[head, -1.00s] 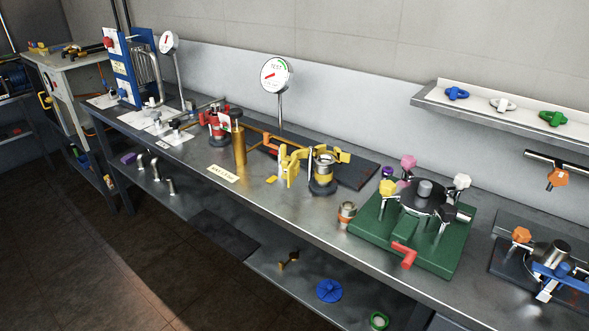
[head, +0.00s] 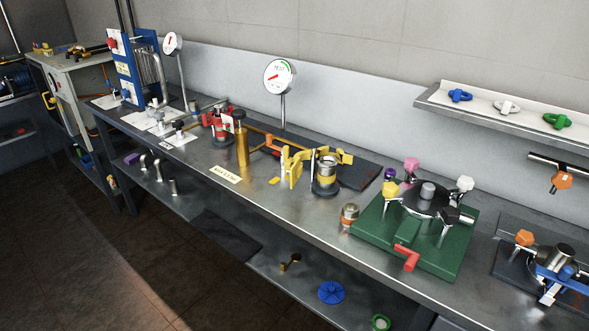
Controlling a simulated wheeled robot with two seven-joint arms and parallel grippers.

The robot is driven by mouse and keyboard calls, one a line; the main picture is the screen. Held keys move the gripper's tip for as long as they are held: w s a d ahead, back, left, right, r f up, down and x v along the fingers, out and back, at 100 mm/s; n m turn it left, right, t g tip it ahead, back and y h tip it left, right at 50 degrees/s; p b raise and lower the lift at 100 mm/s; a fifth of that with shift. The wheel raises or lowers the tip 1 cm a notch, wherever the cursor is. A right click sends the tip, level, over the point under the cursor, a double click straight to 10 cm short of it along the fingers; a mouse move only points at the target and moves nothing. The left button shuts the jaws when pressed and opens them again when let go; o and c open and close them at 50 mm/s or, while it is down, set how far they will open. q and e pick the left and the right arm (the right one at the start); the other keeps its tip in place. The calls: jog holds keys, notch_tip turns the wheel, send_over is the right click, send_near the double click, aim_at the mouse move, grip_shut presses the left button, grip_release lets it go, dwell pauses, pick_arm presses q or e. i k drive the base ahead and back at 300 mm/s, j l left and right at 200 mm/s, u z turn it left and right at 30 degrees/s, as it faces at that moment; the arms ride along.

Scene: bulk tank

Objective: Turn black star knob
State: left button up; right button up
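A green base plate (head: 373,222) lies on the bench at the right and carries a round dark fixture (head: 428,203). Star-like knobs stand around it on metal posts. The black knob (head: 450,216) is at the front right, a pink knob (head: 411,164) at the back, a white knob (head: 465,184) at the right and a yellow knob (head: 390,188) at the left. The black knob's exact shape is too small to tell. Neither of my grippers is in view, and nothing touches the black knob.
A red handle (head: 407,257) sticks out at the plate's front. A small steel and orange part (head: 349,217) stands left of it. A blue clamp fixture (head: 556,273) sits to the right. A wall shelf (head: 480,108) hangs above. The floor in front is clear.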

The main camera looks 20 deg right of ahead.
aim_at(178, 124)
jog(key=j+z, duration=0.1)
jog(key=z, duration=0.4)
jog(key=i+j+z, duration=0.15)
jog(key=j+z, duration=0.15)
jog(key=i+j+z, duration=0.1)
jog(key=j+z, duration=0.2)
jog(key=j, duration=0.15)
jog(key=i+j+z, duration=0.1)
jog(key=j, duration=0.6)
jog(key=i+j, duration=0.1)
jog(key=j, duration=0.6)
jog(key=j+z, duration=0.15)
jog(key=j, duration=0.55)
jog(key=i, duration=0.05)
